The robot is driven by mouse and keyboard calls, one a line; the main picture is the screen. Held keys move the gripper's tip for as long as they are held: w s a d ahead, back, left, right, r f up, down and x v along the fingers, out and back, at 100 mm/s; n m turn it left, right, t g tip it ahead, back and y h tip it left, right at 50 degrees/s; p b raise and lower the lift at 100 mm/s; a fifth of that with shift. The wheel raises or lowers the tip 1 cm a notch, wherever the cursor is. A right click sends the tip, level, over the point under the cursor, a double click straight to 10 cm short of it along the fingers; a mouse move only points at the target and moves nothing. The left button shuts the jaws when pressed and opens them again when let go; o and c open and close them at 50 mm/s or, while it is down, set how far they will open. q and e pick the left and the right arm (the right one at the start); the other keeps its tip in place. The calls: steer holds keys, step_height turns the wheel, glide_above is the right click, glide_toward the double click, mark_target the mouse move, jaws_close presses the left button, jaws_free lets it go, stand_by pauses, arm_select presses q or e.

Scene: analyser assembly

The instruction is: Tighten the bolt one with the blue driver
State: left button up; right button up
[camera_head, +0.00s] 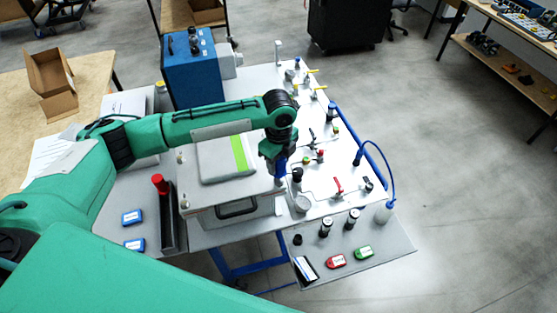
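My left gripper (276,150) comes down over the right edge of a light grey case with a green stripe. It seems closed around a blue handle (280,166), which looks like the blue driver, held upright and pointing down. The fingertips are small and partly hidden by the wrist. The driver's tip is near the case's right-hand corner, around a small light post (280,183); I cannot tell whether they touch. Other small bolt-like posts stand at the case's left corners (184,203) and (181,157). Which is bolt one cannot be told. My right gripper is out of view.
A red-handled driver (159,184) stands in a dark holder (168,222) left of the case. A blue box (191,75) stands behind. A white panel (335,150) with valves and fittings lies to the right. Red and green tags (336,261) lie in front.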

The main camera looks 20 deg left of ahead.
arm_select(q)
steer(key=shift+s, duration=0.1)
stand_by(0.6)
jaws_close()
steer(key=shift+w+r, duration=0.25)
steer(key=shift+r, duration=0.5)
steer(key=shift+s+r, duration=0.3)
steer(key=shift+r, duration=0.45)
steer(key=shift+w+r, duration=0.15)
steer(key=shift+r, duration=1.35)
